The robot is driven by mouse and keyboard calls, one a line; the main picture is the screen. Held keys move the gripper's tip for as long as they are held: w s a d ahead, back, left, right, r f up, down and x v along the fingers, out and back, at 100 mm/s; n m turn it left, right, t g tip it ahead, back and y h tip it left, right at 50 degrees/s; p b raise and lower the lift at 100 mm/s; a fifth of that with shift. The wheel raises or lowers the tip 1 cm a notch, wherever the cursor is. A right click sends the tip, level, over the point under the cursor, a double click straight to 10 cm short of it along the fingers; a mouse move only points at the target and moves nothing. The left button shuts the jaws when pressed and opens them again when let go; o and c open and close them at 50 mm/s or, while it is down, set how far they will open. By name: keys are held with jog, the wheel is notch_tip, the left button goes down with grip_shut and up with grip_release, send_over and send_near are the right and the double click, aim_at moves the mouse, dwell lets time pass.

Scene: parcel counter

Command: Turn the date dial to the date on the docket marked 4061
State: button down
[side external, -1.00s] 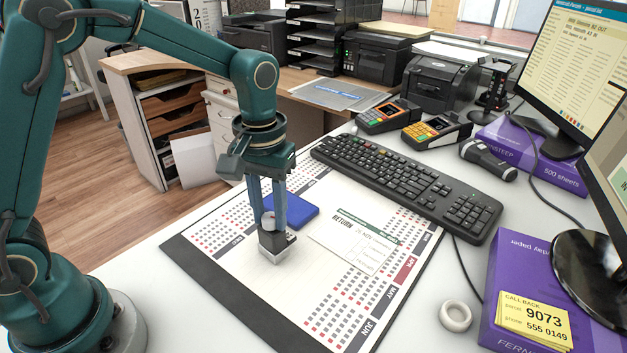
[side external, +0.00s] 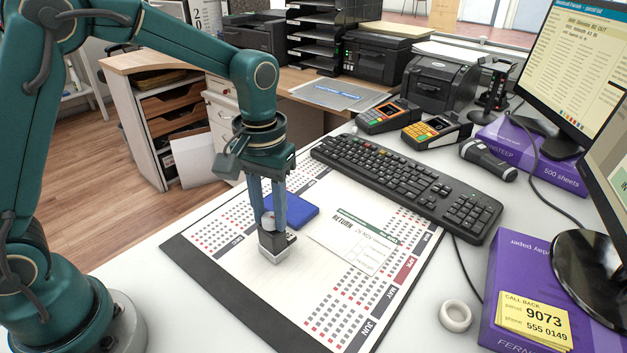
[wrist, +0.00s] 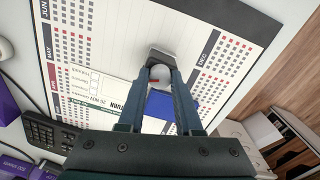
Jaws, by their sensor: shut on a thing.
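The date stamp with its dial (wrist: 160,75) stands on the calendar desk mat (side external: 215,245). In the side view the stamp (side external: 272,248) is a small dark block with a pale base and a light round knob at its top. My gripper (side external: 271,217) points down and is shut on the knob; in the wrist view the fingers hold the whitish knob, which bears a red mark. A white docket headed RETURN (side external: 352,240) lies right of the stamp.
A blue ink pad (side external: 299,208) lies just behind the stamp. A black keyboard (side external: 405,185) is behind the docket. A tape roll (side external: 456,316) and a purple paper pack with a yellow note (side external: 533,318) are at the right. The mat's front is clear.

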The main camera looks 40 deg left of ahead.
aim_at(270, 216)
jog(key=m, duration=1.1)
jog(key=shift+m, duration=0.4)
jog(key=c, duration=0.7)
grip_release()
jog(key=shift+r, duration=3.5)
